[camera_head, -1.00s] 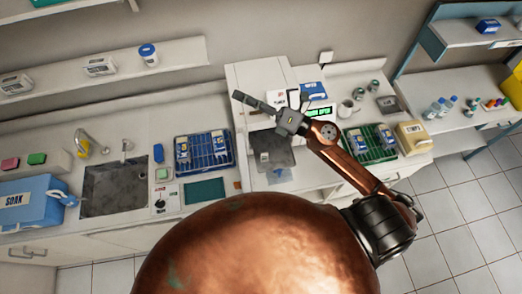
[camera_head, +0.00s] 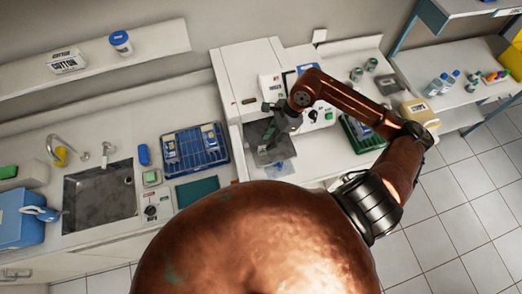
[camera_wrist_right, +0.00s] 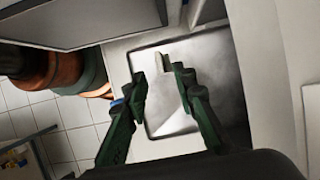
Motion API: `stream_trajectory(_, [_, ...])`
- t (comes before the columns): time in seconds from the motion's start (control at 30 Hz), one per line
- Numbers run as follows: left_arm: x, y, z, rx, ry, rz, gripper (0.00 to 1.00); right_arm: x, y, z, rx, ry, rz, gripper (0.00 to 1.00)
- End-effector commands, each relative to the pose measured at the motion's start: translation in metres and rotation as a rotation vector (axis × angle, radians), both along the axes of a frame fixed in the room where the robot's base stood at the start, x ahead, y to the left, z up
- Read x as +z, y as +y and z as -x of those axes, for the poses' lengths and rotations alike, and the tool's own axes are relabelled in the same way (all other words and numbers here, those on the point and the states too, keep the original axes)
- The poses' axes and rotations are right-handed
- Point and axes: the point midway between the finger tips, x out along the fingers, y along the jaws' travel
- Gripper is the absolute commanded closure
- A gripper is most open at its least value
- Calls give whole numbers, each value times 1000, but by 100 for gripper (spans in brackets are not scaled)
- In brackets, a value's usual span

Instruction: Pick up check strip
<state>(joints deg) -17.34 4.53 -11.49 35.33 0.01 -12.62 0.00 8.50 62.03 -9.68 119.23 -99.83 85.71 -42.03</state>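A small pale strip, seemingly the check strip (camera_wrist_right: 154,72), lies on a grey metal tray (camera_wrist_right: 205,70) in the right wrist view. It is partly hidden between my fingers. My right gripper (camera_wrist_right: 158,82) is open, with one green finger on either side of the strip; I cannot tell whether they touch it. In the head view my right gripper (camera_head: 270,122) reaches down over the dark tray (camera_head: 279,156) at the front of the white machine (camera_head: 242,88). The strip is too small to make out surely there. My left gripper is not in view.
The white machine's housing rises behind and beside the tray. A blue rack (camera_head: 218,158) with packs stands to the left, near a sink (camera_head: 100,195). A green rack (camera_head: 362,146) is to the right, partly behind my arm. A clear bluish pouch (camera_head: 280,169) lies in front of the tray.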

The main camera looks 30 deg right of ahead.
Motion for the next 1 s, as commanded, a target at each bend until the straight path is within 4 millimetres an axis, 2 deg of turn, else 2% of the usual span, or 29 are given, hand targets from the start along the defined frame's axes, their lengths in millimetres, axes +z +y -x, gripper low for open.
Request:
stream_trajectory(0.27, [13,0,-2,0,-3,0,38,-24,13,-4,1,3,-6,75])
stream_trajectory(0.53, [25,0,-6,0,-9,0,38,-57,25,-9,1,3,-6,75])
stream_trajectory(0.83, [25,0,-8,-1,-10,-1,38,-63,27,-10,2,1,-3,75])
stream_trajectory(1.0, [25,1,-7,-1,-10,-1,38,-63,27,-10,2,1,-3,86])
